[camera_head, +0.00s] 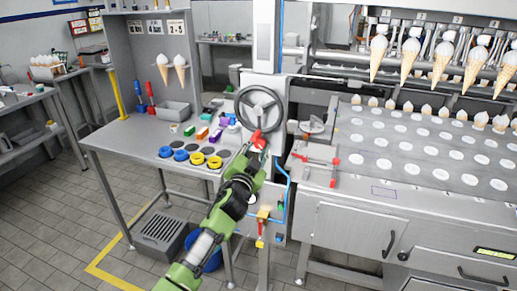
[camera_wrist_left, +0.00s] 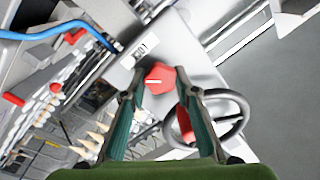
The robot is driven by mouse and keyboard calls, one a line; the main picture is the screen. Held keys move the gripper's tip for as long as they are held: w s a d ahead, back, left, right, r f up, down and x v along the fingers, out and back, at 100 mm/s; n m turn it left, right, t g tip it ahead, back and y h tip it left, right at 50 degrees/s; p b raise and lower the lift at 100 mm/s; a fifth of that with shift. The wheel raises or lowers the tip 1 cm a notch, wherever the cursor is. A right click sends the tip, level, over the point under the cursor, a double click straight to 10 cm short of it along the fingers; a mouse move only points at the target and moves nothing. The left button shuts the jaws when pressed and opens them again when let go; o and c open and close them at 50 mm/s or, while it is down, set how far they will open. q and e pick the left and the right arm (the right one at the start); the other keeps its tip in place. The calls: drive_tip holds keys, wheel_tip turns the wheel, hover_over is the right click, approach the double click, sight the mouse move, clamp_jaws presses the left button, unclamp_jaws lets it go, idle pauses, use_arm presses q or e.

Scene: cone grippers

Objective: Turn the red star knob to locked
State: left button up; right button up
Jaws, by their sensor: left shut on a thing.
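The red star knob (camera_head: 257,138) sits on the grey machine panel just below a dark handwheel. In the left wrist view the knob (camera_wrist_left: 160,78) shows a short white line on its face, lying roughly level in that picture. My left gripper (camera_head: 255,150) reaches up to the knob from below. My right gripper is not in view.
The handwheel (camera_head: 259,108) stands close above the knob. A blue hose (camera_head: 288,190) runs down beside it. Red-handled levers (camera_head: 335,172) and the conveyor with cones (camera_head: 420,145) are to the right. A workbench (camera_head: 125,140) with coloured blocks and rings is to the left.

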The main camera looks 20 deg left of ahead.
use_arm(q)
drive_tip(key=m, duration=0.5)
drive_tip(key=shift+h, duration=0.3)
drive_tip(key=m, duration=0.4)
drive_tip(key=shift+h, duration=0.3)
drive_tip(key=shift+m, duration=0.4)
drive_tip(key=o, duration=1.1)
drive_tip(key=s+f, duration=0.1)
drive_tip(key=s, duration=0.7)
drive_tip(key=shift+a, duration=0.25)
drive_tip(key=shift+f, duration=0.1)
